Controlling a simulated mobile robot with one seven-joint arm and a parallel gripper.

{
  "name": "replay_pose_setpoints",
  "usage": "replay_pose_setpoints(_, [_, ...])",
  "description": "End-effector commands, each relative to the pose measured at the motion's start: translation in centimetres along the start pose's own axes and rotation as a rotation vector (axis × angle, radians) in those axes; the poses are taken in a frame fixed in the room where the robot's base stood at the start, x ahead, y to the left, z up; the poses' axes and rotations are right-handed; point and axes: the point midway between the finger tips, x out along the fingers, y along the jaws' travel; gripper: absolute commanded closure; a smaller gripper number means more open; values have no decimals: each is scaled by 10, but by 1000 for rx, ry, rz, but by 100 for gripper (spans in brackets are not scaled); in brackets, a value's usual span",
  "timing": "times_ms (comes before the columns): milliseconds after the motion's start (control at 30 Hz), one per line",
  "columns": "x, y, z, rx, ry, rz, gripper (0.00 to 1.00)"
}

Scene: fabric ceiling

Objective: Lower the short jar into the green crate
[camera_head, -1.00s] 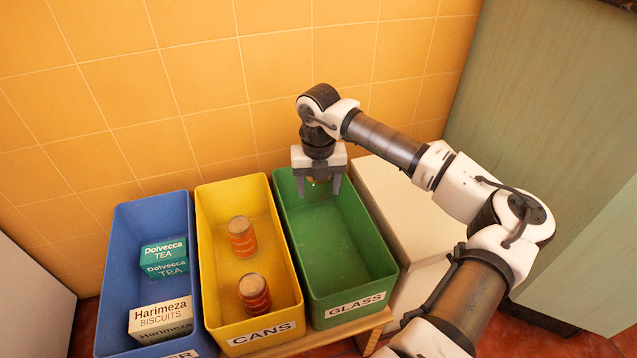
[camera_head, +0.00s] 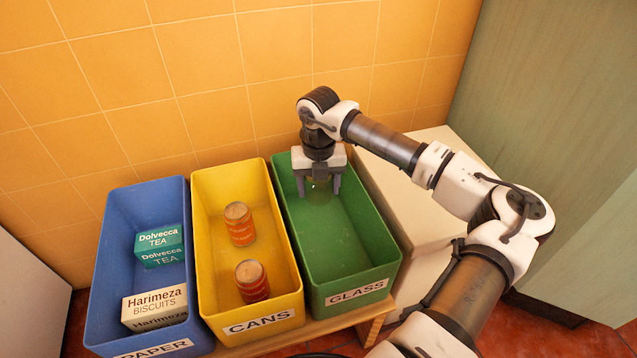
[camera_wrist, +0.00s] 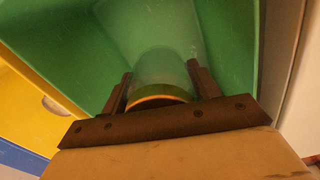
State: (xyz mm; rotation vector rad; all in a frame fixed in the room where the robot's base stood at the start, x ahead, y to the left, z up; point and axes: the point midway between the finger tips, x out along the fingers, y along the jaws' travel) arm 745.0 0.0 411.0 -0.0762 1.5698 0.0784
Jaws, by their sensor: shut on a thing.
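The green crate (camera_head: 349,262), labelled GLASS, stands at the right end of a row of three crates. My gripper (camera_head: 320,193) points down at the far end of this crate, with its fingers at or below the rim level. It is shut on the short jar (camera_head: 319,187), a clear glass jar that is hard to make out in the head view. In the wrist view the jar (camera_wrist: 160,68) sits between the two fingers, with a yellowish-green rim or lid nearest the palm. Green crate surfaces (camera_wrist: 232,35) lie around it. Whether the jar touches the floor cannot be told.
The yellow CANS crate (camera_head: 207,275) holds two orange cans. The blue PAPER crate (camera_head: 103,290) holds a tea box (camera_head: 160,245) and a biscuit box (camera_head: 155,307). A tiled wall stands close behind, and a pale box (camera_head: 425,210) to the right. The green crate's near part is empty.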

Motion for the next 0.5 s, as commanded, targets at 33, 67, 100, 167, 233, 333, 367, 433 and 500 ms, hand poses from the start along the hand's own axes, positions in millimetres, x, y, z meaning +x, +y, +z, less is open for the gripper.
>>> replay_pose_setpoints(33, [4, 0, 0, 0, 0, 0, 66])
replay_pose_setpoints(67, [6, 0, 0, 0, 0, 0, 66])
replay_pose_setpoints(100, [8, 0, 0, 0, 0, 0, 66])
replay_pose_setpoints(167, [11, 0, 0, 0, 0, 0, 66])
replay_pose_setpoints(233, [14, 0, 0, 0, 0, 0, 66])
replay_pose_setpoints(333, [19, 0, 0, 0, 0, 0, 66])
replay_pose_setpoints(367, [21, 0, 0, 0, -1, 0, 66])
replay_pose_setpoints(433, [24, 0, 0, 0, -1, 0, 66])
replay_pose_setpoints(500, [28, 0, 0, 0, -1, 0, 66])
